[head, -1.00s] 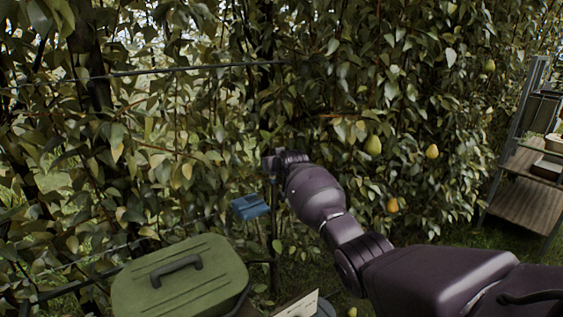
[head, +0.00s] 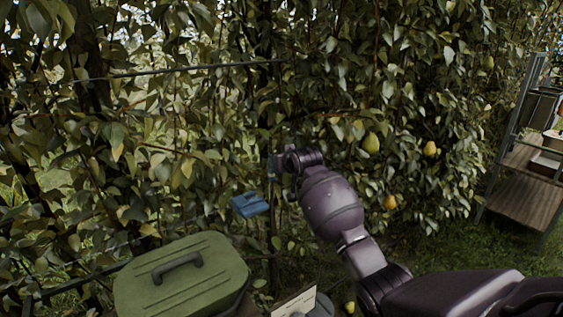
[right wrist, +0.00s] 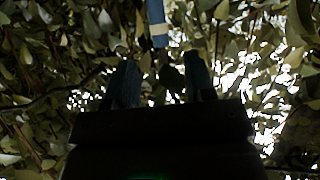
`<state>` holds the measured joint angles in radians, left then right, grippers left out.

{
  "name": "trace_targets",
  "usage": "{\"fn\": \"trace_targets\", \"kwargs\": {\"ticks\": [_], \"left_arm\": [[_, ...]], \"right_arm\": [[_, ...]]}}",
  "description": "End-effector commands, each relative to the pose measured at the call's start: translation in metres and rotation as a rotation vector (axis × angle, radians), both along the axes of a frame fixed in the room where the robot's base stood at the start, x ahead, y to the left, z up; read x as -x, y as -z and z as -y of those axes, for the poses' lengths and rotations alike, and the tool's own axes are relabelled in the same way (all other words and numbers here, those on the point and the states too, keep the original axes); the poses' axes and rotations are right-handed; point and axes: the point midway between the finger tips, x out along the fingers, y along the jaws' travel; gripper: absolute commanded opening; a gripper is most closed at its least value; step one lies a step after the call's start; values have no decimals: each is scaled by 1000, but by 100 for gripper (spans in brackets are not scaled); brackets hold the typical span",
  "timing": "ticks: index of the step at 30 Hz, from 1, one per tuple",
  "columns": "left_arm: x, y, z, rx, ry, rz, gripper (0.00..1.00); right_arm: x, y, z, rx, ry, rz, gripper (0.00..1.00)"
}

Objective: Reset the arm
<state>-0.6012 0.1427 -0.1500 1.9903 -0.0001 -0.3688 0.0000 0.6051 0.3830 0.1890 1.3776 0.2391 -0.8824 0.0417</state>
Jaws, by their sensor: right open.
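My right arm reaches in from the lower right of the head view, with its gripper (head: 277,165) up against the foliage near the middle. In the right wrist view the two dark fingers of my right gripper (right wrist: 160,85) stand apart with nothing clearly held between them. A blue-and-white object (right wrist: 157,25) shows beyond the fingertips; I cannot tell what it is. My left gripper is not in view.
Pears (head: 371,143) hang in the leaves right of the arm. A blue object (head: 249,204) sits left of the gripper. A green lidded box (head: 182,278) stands at lower left. A shelf rack (head: 525,185) stands at far right. Dense leaves surround the gripper.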

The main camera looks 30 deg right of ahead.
Motion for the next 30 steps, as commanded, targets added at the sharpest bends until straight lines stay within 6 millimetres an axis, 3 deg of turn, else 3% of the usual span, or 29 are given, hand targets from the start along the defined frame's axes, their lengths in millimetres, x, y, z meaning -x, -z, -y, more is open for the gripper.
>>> {"fn": "trace_targets", "kwargs": {"ticks": [15, 20, 25, 30], "left_arm": [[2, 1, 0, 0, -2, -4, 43], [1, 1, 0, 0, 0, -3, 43], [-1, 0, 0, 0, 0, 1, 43], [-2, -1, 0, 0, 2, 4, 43]], "right_arm": [[0, 0, 0, 1, 0, 2, 50], [-3, -14, 0, 28, -3, 67, 50], [-2, -57, -23, 104, -40, 227, 50], [22, -44, -51, 168, -85, 312, 50]]}}
